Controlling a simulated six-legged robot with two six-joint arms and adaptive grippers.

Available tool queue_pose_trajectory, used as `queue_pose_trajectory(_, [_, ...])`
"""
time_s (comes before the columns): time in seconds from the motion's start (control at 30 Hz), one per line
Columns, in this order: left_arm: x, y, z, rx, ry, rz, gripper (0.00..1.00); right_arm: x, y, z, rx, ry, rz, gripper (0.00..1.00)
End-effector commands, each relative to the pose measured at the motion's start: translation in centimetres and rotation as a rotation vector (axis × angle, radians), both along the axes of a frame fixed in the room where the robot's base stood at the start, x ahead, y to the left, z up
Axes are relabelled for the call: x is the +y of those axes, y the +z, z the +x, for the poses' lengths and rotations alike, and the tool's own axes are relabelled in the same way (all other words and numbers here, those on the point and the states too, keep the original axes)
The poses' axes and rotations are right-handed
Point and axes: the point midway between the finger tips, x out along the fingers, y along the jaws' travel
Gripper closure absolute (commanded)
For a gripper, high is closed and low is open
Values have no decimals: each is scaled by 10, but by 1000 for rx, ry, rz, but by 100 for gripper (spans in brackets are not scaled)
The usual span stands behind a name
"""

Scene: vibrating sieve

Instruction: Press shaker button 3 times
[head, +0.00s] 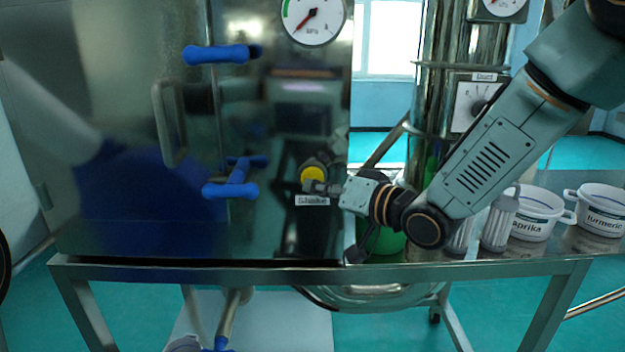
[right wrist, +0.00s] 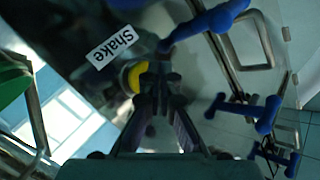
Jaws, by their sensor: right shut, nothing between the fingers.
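The yellow shaker button (head: 313,175) sits on the front of the steel cabinet, just above a white label (head: 312,201) reading "Shake". My right gripper (head: 318,187) comes in from the right, shut and empty, with its fingertips at the lower edge of the button. In the right wrist view the shut fingertips (right wrist: 160,80) overlap the edge of the yellow button (right wrist: 137,76), next to the "Shake" label (right wrist: 112,47). I cannot tell whether the fingertips touch the button. My left gripper is not in view.
Blue-handled latches (head: 230,190) and a metal door handle (head: 170,122) stick out left of the button. A pressure gauge (head: 313,18) is above. White tubs marked paprika (head: 535,225) and turmeric (head: 602,222) stand on the right. A table edge (head: 300,271) runs below.

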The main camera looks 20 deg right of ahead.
Motion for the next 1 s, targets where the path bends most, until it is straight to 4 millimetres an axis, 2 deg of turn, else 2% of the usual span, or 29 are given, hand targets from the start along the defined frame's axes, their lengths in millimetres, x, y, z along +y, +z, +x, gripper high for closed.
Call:
queue_pose_trajectory(0.63, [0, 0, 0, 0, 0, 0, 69, 0, 0, 0, 0, 0, 0, 100])
queue_pose_trajectory(1.0, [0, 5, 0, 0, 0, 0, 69, -2, 0, 8, 0, 0, 1, 100])
